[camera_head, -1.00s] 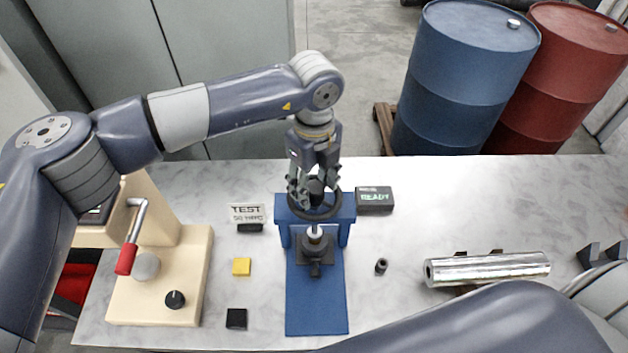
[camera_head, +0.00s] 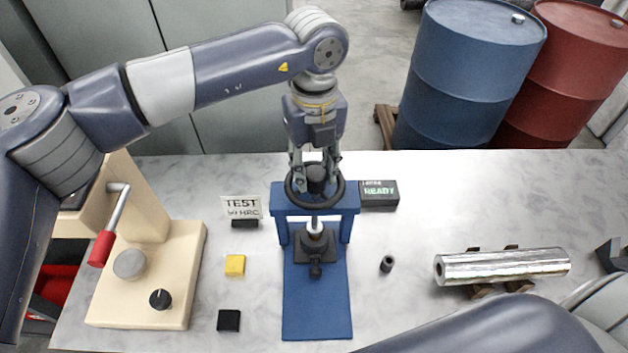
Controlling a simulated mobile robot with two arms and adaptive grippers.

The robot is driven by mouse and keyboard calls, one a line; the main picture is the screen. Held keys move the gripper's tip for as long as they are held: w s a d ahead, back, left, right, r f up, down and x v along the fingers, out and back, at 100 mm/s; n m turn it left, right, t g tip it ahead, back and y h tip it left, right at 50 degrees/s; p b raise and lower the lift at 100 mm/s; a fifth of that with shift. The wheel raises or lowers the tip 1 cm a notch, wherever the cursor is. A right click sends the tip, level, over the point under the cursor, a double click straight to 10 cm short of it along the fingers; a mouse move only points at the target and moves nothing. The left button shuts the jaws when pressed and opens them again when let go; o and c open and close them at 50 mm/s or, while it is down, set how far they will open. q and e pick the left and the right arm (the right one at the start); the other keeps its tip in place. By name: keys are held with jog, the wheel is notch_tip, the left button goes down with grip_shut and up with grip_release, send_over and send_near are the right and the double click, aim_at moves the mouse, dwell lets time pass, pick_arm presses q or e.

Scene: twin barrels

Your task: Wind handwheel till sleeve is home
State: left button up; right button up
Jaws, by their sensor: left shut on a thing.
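A blue press (camera_head: 317,300) stands on the table in the middle of the head view. A black handwheel (camera_head: 333,199) lies flat on top of its frame. My left gripper (camera_head: 315,175) comes down from above and is shut on the handwheel's dark hub. Below the wheel, a bright spindle end meets a pale sleeve (camera_head: 315,226) over a dark block (camera_head: 315,246). I cannot tell how far the sleeve is seated. My right gripper is out of view; only my right arm shows at the lower right.
A display box reading READY (camera_head: 379,194) is right of the press. A TEST sign (camera_head: 241,207), yellow block (camera_head: 235,265), black block (camera_head: 229,320) and cream tester (camera_head: 150,275) are left. A small dark bush (camera_head: 387,263) and metal cylinder (camera_head: 500,266) lie right. Barrels (camera_head: 470,75) stand behind.

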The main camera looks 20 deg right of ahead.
pick_arm(q)
jog(key=m+b, duration=0.3)
jog(key=b, duration=0.1)
jog(key=shift+f+m, duration=0.25)
jog(key=shift+m, duration=0.15)
jog(key=shift+m+b, duration=0.75)
jog(key=shift+m, duration=0.15)
jog(key=m+b, duration=0.1)
jog(key=m, duration=0.1)
jog(key=shift+d+r+m+b, duration=0.1)
jog(key=shift+m+b, duration=0.2)
jog(key=shift+m, duration=0.1)
jog(key=m+b, duration=0.1)
jog(key=m, duration=0.2)
jog(key=shift+r+m, duration=0.1)
jog(key=shift+m, duration=0.2)
jog(key=m, duration=0.3)
jog(key=shift+s+m+b, duration=0.1)
jog(key=shift+m+b, duration=0.2)
jog(key=shift+b, duration=0.05)
jog(key=m, duration=0.4)
jog(key=shift+r+m, duration=0.1)
jog(key=shift+m, duration=0.2)
jog(key=m, duration=0.4)
jog(key=shift+s+m, duration=0.1)
jog(key=shift+m, duration=2.4)
